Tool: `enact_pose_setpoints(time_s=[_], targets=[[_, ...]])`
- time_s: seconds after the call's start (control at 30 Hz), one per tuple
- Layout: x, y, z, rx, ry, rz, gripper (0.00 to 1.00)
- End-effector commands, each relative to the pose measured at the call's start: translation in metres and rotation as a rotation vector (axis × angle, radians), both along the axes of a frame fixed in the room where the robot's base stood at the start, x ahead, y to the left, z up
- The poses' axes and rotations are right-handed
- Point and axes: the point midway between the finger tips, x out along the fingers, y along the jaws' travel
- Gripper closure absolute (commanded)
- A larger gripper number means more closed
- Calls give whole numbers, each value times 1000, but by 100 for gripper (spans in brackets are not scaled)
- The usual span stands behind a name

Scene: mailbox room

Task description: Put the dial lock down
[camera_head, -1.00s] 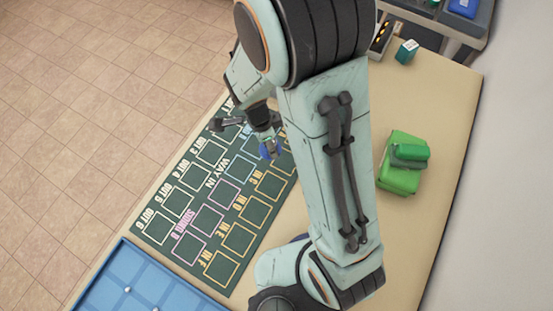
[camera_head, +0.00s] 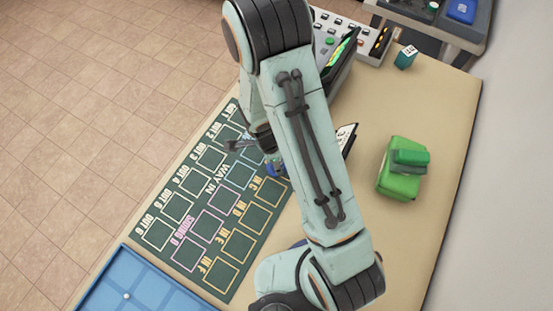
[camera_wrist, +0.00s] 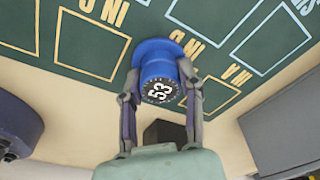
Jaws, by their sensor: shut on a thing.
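The dial lock (camera_wrist: 158,62) is a blue cylinder with a wide flange and a black dial reading 53. My gripper (camera_wrist: 160,88) is shut on its sides in the wrist view. The lock's flange end faces the dark green mat (camera_wrist: 120,10), near the mat's edge by the IN labels. I cannot tell whether it touches the mat. In the head view the lock (camera_head: 276,168) is a small blue shape at the right edge of the mat (camera_head: 226,187), partly hidden by my gripper and arm.
A blue gridded tray (camera_head: 150,287) lies at the lower left. A green box (camera_head: 400,180) with a smaller green block on it stands to the right. A teal block (camera_head: 405,57) and a button panel (camera_head: 340,42) are at the back. The mat's marked squares look empty.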

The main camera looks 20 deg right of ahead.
Motion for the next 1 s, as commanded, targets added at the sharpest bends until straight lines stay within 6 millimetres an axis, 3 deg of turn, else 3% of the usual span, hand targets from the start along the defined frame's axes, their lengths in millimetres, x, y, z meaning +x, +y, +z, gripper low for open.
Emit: enact_pose_setpoints(time_s=[0.03,0.1,0.53,1.0], targets=[[0,0,-1,0,1,0,61],[0,0,-1,0,0,0,39],[1,1,8,1,-3,0,38],[1,16,103,1,-5,1,38]])
